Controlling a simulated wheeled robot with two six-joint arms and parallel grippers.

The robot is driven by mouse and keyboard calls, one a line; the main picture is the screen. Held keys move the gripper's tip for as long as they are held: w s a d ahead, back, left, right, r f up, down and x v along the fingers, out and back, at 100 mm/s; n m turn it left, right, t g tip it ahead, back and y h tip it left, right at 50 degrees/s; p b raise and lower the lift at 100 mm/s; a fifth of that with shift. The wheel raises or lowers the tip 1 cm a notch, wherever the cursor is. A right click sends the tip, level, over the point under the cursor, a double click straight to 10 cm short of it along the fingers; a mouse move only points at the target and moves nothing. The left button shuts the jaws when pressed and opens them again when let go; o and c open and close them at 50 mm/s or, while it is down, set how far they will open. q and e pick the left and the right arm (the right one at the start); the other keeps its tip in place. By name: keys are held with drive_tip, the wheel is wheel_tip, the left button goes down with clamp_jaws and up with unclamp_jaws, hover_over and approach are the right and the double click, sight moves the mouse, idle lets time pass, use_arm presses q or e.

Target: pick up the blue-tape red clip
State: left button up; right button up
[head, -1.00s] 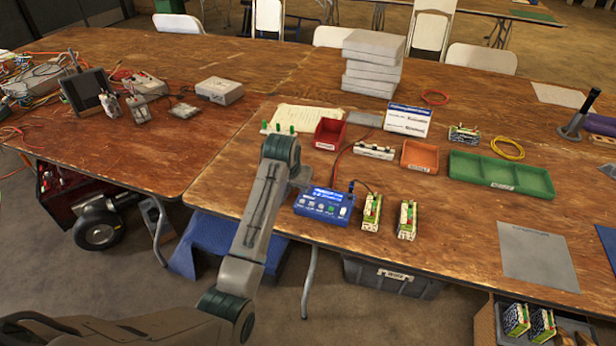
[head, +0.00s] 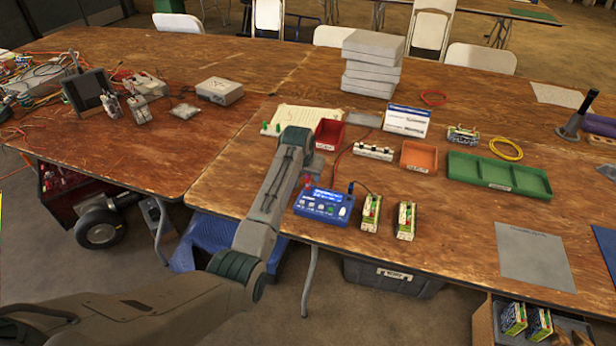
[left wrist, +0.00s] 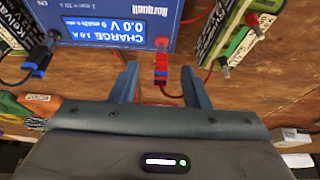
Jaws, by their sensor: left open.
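The red clip (left wrist: 161,62) with blue tape shows in the left wrist view against the edge of the blue charger (left wrist: 108,22). The charger also shows in the head view (head: 325,204); I cannot make out the clip there. My left gripper (left wrist: 160,88) is open, with its two fingers on either side below the clip and nothing seen held between them. In the head view the left gripper (head: 314,168) is mostly hidden behind its own arm, at the charger's far side. My right gripper is not in view.
Two battery packs (head: 371,213) (head: 405,220) stand right of the charger. A red bin (head: 329,133), an orange tray (head: 418,156) and a green tray (head: 500,177) lie behind. Red leads run near the left fingers. The table's front right is mostly clear.

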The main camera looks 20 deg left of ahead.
use_arm(q)
drive_tip(key=shift+x, duration=1.25)
drive_tip(key=c, duration=0.9)
drive_tip(key=shift+o, duration=0.2)
drive_tip(key=shift+r, duration=0.1)
drive_tip(key=shift+r, duration=0.4)
wheel_tip(320, 180, up, 3)
drive_tip(key=shift+f+b, duration=0.25)
drive_tip(key=shift+b, duration=0.4)
drive_tip(key=s+a+b, duration=0.1)
drive_tip(key=s+a, duration=0.2)
drive_tip(key=s, duration=0.4)
drive_tip(key=s+a+r+b, duration=0.1)
drive_tip(key=s+a, duration=0.2)
drive_tip(key=s, duration=0.4)
drive_tip(key=shift+s+a+r, duration=0.3)
drive_tip(key=shift+s, duration=0.05)
